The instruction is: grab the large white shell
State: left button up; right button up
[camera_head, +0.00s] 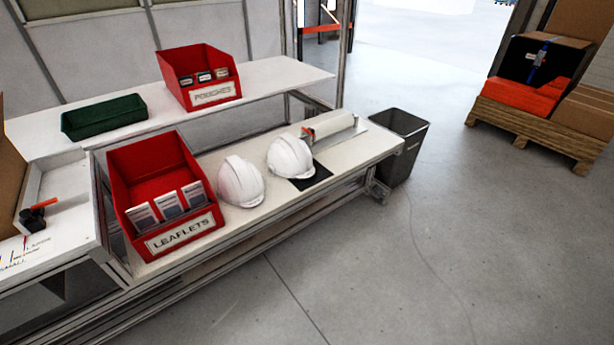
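Two white helmet shells stand on the lower bench top. One white shell (240,182) is just right of the red leaflets bin. The other white shell (290,158) is further right, on or at the edge of a dark mat (309,177). They look close in size, and I cannot tell for sure which is the large one. Neither of my grippers shows in the head view, and nothing is holding either shell.
The red leaflets bin (128,171) stands left of the shells. A roll (329,124) lies behind the right shell. A red pouches bin (176,61) and green tray (104,116) are on the shelf. A grey waste bin (411,140) stands at the bench's right end. Floor in front is clear.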

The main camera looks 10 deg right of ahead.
aim_at(288, 156)
jog(key=i+l+u, duration=0.25)
jog(key=i+l, duration=0.85)
